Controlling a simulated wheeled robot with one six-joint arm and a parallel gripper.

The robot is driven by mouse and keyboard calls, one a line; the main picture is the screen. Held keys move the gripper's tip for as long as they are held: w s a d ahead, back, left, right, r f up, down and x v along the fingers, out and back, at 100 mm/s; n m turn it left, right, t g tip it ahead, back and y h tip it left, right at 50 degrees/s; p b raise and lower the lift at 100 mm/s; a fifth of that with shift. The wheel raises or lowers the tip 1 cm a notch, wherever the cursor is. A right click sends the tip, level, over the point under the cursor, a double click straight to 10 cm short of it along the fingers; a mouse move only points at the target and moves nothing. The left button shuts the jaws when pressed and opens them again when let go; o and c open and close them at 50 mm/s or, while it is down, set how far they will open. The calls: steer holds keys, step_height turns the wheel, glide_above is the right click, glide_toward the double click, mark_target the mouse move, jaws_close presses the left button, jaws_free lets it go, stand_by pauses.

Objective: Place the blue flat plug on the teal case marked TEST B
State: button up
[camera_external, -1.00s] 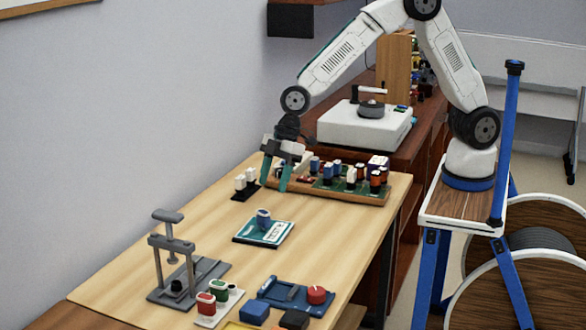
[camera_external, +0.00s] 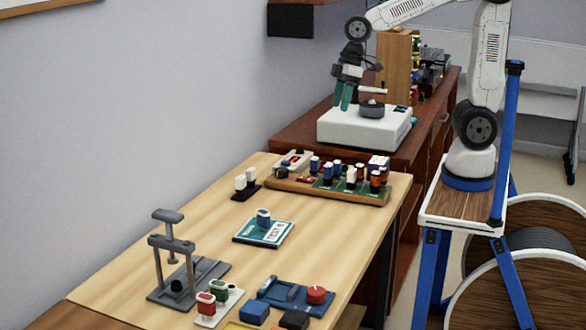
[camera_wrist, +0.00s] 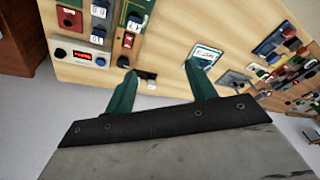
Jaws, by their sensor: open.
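The blue plug (camera_external: 263,216) with a white part sits on the teal case (camera_external: 257,238), whose white label reads TEST B, near the middle of the light wood table. My gripper (camera_external: 345,98) has teal fingers.
A wooden tray (camera_external: 290,186) holds several plugs at the table's back right. A white turntable-like box (camera_external: 345,130) stands on the brown cabinet. A grey press (camera_external: 180,285), a small white rack and a blue fixture (camera_external: 283,290) occupy the front. Bare table lies around the case.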

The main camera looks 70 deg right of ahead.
steer(key=s+d+r+m+h, duration=0.1)
steer(key=s+d+m, duration=0.6)
steer(key=s+d, duration=0.9)
steer(key=s+h, duration=0.1)
steer(key=s, duration=0.2)
steer(key=shift+s+g, duration=0.25)
steer(key=shift+g, duration=0.05)
